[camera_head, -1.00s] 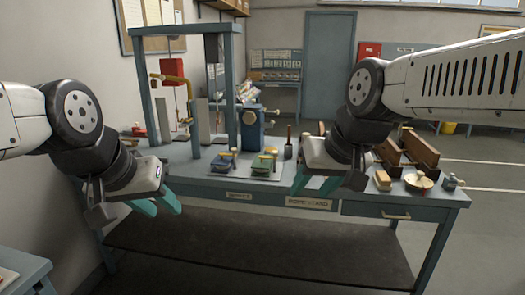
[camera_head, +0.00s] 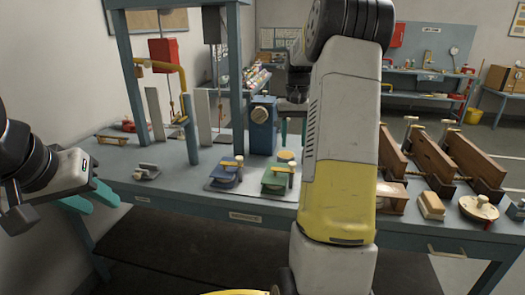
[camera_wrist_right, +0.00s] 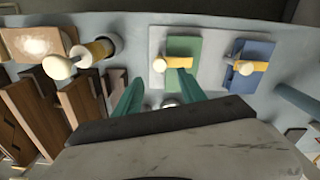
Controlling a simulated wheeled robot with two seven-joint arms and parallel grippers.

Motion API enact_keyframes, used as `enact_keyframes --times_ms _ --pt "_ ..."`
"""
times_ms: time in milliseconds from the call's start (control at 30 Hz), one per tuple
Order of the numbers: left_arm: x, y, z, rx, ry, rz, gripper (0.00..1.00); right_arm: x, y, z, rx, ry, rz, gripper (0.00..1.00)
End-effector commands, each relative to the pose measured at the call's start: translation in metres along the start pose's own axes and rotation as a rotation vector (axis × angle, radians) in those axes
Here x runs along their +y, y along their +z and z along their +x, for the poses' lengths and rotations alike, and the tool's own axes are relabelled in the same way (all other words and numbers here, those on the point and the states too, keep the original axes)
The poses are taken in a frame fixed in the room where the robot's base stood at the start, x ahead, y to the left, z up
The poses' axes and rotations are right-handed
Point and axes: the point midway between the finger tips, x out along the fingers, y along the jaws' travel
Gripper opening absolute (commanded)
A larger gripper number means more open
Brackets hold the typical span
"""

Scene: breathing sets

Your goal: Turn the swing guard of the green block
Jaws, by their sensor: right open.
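The green block (camera_head: 274,182) sits on a pale plate on the bench in the head view, with a yellow swing guard (camera_head: 281,168) across it. In the right wrist view the green block (camera_wrist_right: 183,48) is ahead, its yellow guard (camera_wrist_right: 181,62) lying sideways with a pale round knob (camera_wrist_right: 160,66) at the left end. My right gripper (camera_wrist_right: 161,76) is open and empty, its teal fingertips just short of the guard and block; I cannot tell the height gap. My left gripper (camera_head: 104,206) is open and empty at the bench's left front.
A blue block (camera_head: 226,176) with a similar yellow guard stands beside the green one. A blue frame (camera_head: 240,85) and a blue box (camera_head: 263,126) stand behind. Wooden pieces (camera_head: 440,155), a tan block (camera_head: 430,206) and a round dish (camera_head: 479,208) lie to the right.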

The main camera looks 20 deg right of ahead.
Motion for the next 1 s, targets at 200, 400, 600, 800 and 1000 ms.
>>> enact_keyframes --times_ms 200,400,600,800,1000 --pt "0.000 0.000 0.000 0.000 0.000 0.000 0.36 0.001 0.001 0.028 -0.006 0.001 0.001 0.48" --pt "0.000 0.000 0.000 0.000 0.000 0.000 0.36 0.000 0.000 0.059 -0.003 0.001 0.000 0.48" --pt "0.000 0.000 0.000 0.000 0.000 0.000 0.36 0.001 0.000 0.075 -0.002 0.001 0.001 0.48" --pt "0.000 0.000 0.000 0.000 0.000 0.000 0.36 0.000 0.000 0.077 0.000 0.000 0.001 0.48" --pt "0.000 0.000 0.000 0.000 0.000 0.000 0.36 0.000 0.000 0.077 0.000 0.000 0.000 0.25"
